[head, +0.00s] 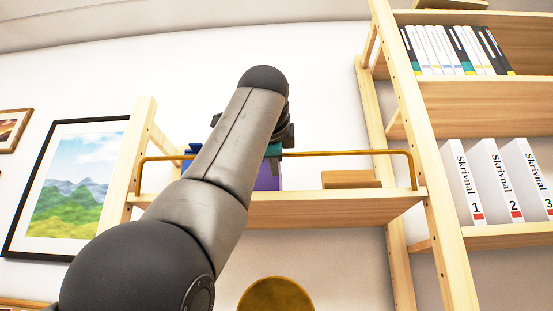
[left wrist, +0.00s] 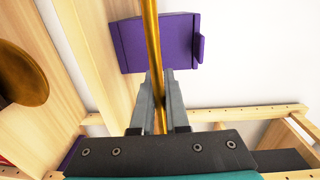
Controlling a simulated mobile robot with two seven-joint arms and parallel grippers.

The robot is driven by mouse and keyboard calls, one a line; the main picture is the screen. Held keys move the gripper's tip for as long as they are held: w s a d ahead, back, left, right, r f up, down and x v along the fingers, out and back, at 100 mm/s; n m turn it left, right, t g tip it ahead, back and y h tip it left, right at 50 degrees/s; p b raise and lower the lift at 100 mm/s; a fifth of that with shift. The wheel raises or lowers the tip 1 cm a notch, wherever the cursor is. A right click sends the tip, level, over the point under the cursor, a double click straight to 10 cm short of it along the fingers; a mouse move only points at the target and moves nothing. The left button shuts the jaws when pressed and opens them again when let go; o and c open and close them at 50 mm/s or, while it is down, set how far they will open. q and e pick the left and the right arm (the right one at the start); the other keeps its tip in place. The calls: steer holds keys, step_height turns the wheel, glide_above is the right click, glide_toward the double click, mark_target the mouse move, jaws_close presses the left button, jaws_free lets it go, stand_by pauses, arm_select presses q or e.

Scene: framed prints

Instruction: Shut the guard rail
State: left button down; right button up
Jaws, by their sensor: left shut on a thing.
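The guard rail is a thin brass-coloured bar (head: 340,153) across the front of a wooden shelf (head: 330,209), with its right end bent down to the shelf's right side. It also shows in the left wrist view (left wrist: 151,35), running down between the fingers. My left gripper (left wrist: 159,100) is shut on the rail. In the head view my left arm hides most of the gripper (head: 278,140) and part of the rail. My right gripper is in neither view.
A purple object (head: 268,178) and a small wooden block (head: 350,179) are on the shelf behind the rail. A taller bookcase (head: 435,200) with binders stands at right. A round brass-coloured object (head: 275,296) is below the shelf. A framed print (head: 75,190) hangs at left.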

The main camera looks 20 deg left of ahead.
arm_select(q)
steer(key=shift+r, duration=0.1)
steer(key=shift+w+a, duration=0.1)
steer(key=shift+w, duration=0.15)
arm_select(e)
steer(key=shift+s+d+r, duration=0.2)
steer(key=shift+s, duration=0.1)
arm_select(q)
steer(key=c, duration=0.9)
jaws_free()
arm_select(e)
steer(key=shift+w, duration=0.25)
arm_select(q)
steer(key=shift+s, duration=0.55)
steer(key=b+v, duration=0.5)
steer(key=v, duration=0.9)
steer(key=shift+s+r, duration=0.1)
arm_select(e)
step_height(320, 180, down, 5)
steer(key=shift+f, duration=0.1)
